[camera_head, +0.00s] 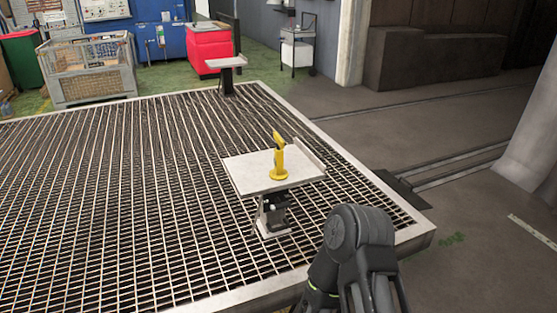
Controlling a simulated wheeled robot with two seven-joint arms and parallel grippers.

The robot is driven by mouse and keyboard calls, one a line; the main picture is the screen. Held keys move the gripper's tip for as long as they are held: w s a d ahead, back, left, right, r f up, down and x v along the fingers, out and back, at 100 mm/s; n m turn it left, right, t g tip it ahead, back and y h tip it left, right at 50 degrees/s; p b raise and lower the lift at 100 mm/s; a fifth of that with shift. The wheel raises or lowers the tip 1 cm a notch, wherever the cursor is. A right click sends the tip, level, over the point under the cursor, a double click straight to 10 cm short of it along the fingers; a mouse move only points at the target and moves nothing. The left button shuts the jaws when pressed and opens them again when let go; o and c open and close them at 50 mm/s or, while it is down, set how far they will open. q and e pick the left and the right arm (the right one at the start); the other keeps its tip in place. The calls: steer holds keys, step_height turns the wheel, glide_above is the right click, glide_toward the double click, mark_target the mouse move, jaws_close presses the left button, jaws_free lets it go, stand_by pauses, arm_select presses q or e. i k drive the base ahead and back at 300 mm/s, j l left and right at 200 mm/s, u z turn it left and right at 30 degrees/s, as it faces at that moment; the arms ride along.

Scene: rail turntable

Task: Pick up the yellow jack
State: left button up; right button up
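The yellow jack (279,160) stands upright on a small white-topped stand (246,176). The stand is on a large metal grating platform, near the platform's right edge. A dark grey link of my arm shows at the bottom right of the view, in front of the stand and apart from it. Neither of my grippers shows in the view.
The grating platform (120,215) has a pale raised rim (415,236). A second small stand (226,63) is at its far edge. Behind are a mesh crate (90,72), a red box (209,47) and a trolley (297,48). Open floor with rails (455,165) lies to the right.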

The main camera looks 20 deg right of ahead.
mark_target(277, 173)
steer(key=i+l+z, duration=0.45)
steer(key=i+l, duration=0.25)
steer(key=l, duration=0.35)
steer(key=i+l+z, duration=0.5)
steer(key=i+l, duration=0.35)
